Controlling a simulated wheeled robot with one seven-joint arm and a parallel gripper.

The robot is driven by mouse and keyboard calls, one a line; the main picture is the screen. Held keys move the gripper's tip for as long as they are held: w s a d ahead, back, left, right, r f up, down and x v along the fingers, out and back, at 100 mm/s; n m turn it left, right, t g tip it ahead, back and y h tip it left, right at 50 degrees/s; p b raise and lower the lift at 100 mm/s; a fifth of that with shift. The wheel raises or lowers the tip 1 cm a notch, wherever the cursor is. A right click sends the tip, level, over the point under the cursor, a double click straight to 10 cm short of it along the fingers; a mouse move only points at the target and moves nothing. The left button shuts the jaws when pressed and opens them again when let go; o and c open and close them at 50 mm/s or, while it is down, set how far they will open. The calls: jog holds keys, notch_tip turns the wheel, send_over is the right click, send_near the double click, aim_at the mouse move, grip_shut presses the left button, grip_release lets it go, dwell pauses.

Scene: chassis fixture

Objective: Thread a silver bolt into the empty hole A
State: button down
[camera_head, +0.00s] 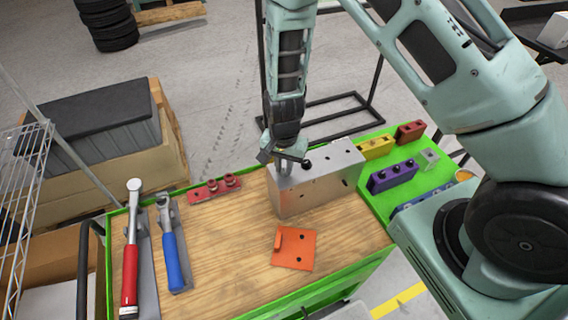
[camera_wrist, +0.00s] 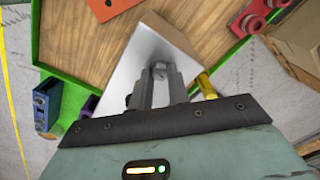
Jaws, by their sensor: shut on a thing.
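The silver metal block (camera_head: 315,193) stands on the wooden bench top, with several dark holes in its faces. It also shows in the wrist view (camera_wrist: 183,50). I cannot read any hole label A. My gripper (camera_head: 284,168) points down over the left end of the block's top. In the wrist view its fingers (camera_wrist: 160,78) are shut on a small grey bolt (camera_wrist: 160,66), which is mostly hidden between them. The bolt's tip is hidden, so I cannot tell whether it is in a hole.
An orange plate (camera_head: 295,249) lies in front of the block. A red holder (camera_head: 213,189) is behind left. Yellow (camera_head: 376,147), purple (camera_head: 393,176) and dark red (camera_head: 410,131) holders stand on the green area right. A red-handled tool (camera_head: 131,255) and blue-handled wrench (camera_head: 176,258) lie left.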

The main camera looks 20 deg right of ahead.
jog(key=shift+m, duration=0.4)
jog(key=c, duration=1.3)
grip_release()
jog(key=shift+r, duration=0.1)
notch_tip(320, 180, up, 9)
jog(key=p, duration=0.7)
